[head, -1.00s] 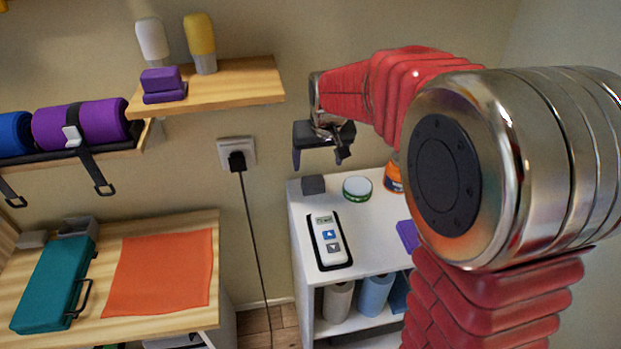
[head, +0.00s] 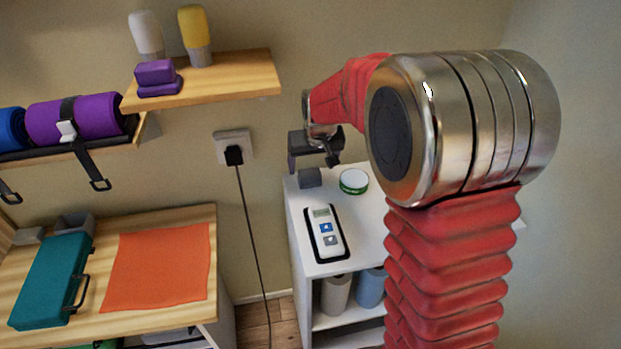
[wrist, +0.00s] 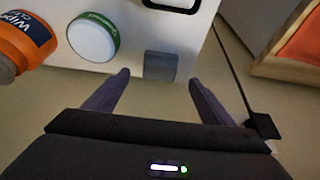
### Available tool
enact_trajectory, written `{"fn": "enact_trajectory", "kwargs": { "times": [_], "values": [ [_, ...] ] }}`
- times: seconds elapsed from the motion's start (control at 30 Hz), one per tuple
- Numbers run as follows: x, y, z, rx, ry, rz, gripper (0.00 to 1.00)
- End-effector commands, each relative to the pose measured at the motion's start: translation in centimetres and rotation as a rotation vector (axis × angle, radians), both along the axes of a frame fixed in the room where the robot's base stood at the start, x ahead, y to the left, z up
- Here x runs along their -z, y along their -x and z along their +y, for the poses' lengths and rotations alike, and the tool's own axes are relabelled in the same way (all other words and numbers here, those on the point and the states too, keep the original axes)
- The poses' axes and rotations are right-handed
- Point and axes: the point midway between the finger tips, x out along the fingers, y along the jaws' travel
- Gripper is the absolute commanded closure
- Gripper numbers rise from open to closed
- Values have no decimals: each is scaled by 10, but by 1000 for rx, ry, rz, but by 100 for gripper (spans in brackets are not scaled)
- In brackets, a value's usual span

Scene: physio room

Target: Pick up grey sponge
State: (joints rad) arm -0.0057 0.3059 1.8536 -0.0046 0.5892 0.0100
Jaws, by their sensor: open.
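A small dark grey block, which looks like the grey sponge (head: 310,178), sits at the back left corner of the white cabinet top (head: 292,203). In the wrist view the sponge (wrist: 160,66) lies at the cabinet edge, between and just beyond the fingertips. My gripper (head: 313,164) is open and empty, just above and behind the sponge in the head view. In the wrist view the two fingers of my gripper (wrist: 158,77) are spread apart, one to each side of the sponge. I cannot tell the exact height gap.
A round green-and-white tin (head: 354,181) and a white remote-like device (head: 326,233) stand near the sponge on the cabinet. An orange wipes tub (wrist: 25,45) is in the wrist view. A plug with a cable (head: 234,155) is on the wall to the left. A wooden shelf (head: 240,83) hangs above left.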

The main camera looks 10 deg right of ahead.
Motion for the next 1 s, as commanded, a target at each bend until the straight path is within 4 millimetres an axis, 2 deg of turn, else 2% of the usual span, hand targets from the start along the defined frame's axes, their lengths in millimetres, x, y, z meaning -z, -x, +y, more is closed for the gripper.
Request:
{"fn": "enact_trajectory", "kwargs": {
  "times": [0.03,0.2,0.67,1.0],
  "values": [
    [7,-2,0,0,0,3,23],
    [18,-7,0,0,0,1,23],
    [23,-10,0,-1,0,1,23],
    [56,-29,0,-1,0,2,23]
  ]
}}
